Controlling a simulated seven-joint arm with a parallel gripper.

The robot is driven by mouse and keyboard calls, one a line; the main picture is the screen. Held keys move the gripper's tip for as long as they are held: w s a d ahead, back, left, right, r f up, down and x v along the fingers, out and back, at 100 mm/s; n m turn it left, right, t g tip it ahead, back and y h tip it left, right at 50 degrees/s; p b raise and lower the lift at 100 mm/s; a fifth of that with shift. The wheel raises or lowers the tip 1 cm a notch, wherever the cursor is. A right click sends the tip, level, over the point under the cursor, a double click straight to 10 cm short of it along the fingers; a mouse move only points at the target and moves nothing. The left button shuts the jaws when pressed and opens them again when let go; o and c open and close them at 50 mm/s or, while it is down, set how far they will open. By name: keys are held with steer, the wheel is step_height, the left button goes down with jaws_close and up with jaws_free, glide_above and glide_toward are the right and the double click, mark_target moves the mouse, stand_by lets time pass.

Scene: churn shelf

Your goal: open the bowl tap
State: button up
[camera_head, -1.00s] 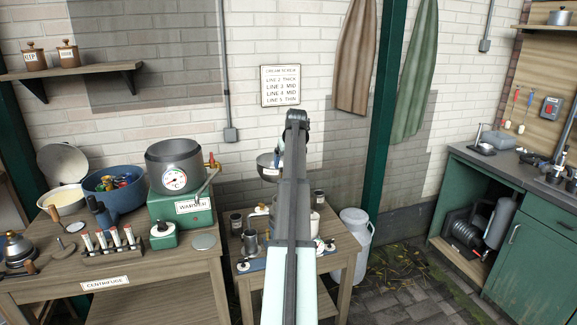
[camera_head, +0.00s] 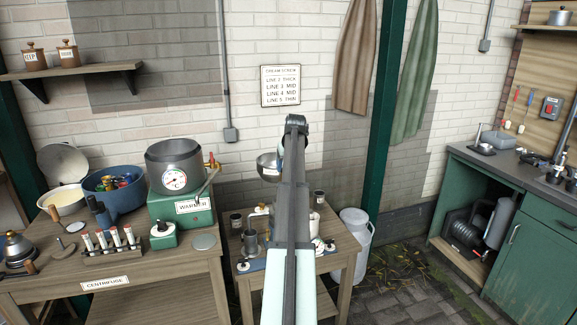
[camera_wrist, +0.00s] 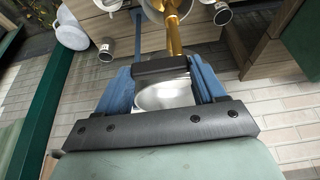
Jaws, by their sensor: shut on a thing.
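The silver bowl (camera_head: 267,166) shows at the left of my arm, above the separator on the small right table. In the wrist view the bowl (camera_wrist: 163,96) lies between the blue fingers of my gripper (camera_wrist: 160,78). A dark bar (camera_wrist: 160,68) spans the space between the fingertips; it looks like the handle of the bowl tap, and my gripper is shut on it. A brass column (camera_wrist: 174,35) runs just beyond the bar. In the head view my arm hides the gripper and the tap. I cannot tell how far the tap is turned.
The small table (camera_head: 342,248) carries small cups and metal parts around the separator. The left bench (camera_head: 150,262) holds a green warmer (camera_head: 182,212), a blue bowl (camera_head: 112,195) and a vial rack. A white can (camera_head: 356,232) stands at the right. A green post (camera_head: 383,110) rises behind it.

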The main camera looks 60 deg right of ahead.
steer(key=c, duration=0.3)
steer(key=shift+a+m, duration=0.1)
steer(key=shift+m, duration=0.2)
steer(key=a+m+g, duration=0.1)
steer(key=m+g, duration=0.1)
steer(key=m, duration=0.3)
steer(key=a+m+g, duration=0.1)
steer(key=m+g, duration=0.1)
steer(key=m, duration=0.4)
steer(key=w+a+m+g, duration=0.1)
steer(key=m+g, duration=0.1)
steer(key=m, duration=0.4)
steer(key=shift+m+g, duration=0.3)
stand_by(0.4)
steer(key=o, duration=1)
steer(key=shift+o, duration=0.2)
